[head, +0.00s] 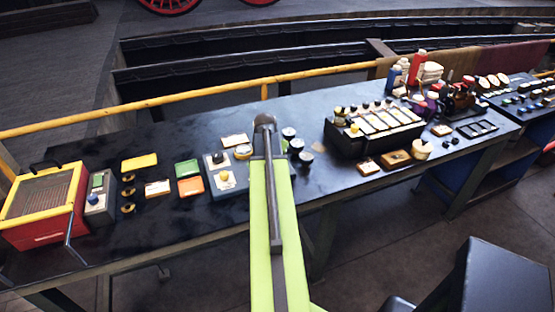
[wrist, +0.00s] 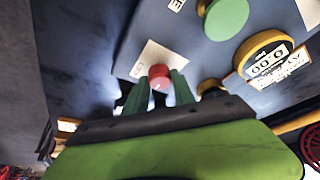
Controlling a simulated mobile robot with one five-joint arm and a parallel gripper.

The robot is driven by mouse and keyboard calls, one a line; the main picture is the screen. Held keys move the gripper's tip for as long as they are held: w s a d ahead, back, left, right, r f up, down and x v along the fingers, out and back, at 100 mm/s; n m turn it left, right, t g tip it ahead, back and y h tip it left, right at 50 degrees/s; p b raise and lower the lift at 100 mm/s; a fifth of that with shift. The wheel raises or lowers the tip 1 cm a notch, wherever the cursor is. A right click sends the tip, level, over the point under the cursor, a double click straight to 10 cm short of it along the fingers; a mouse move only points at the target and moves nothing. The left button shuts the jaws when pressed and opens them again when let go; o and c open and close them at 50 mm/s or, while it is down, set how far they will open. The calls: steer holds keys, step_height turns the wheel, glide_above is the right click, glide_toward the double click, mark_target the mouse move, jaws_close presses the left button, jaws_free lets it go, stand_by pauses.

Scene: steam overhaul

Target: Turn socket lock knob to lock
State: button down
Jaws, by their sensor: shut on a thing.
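A small red knob (wrist: 158,72) with a light mark stands on a grey panel in the wrist view. A white label plate (wrist: 150,58) lies behind it, its lettering too small to read. My gripper (wrist: 159,86) has its two green fingers on either side of the knob and is shut on it. I take this to be the socket lock knob, but cannot read its lock mark. In the head view my lime-green arm covers that part of the bench, and the knob and fingertips are hidden.
In the wrist view, a green round knob (wrist: 226,16) and a yellow-rimmed dial (wrist: 264,55) are close on the right. In the head view, a red crate (head: 40,232) is at left on the dark bench, and a black box (head: 348,146) with several white plates is at right.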

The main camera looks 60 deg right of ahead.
steer(key=shift+s+d, duration=0.1)
steer(key=shift+s, duration=0.05)
steer(key=c, duration=1.1)
jaws_free()
steer(key=shift+o, duration=0.2)
steer(key=w+p+v, duration=0.1)
steer(key=p+v, duration=1.5)
steer(key=v, duration=0.1)
steer(key=shift+s+r, duration=0.25)
steer(key=shift+s, duration=0.2)
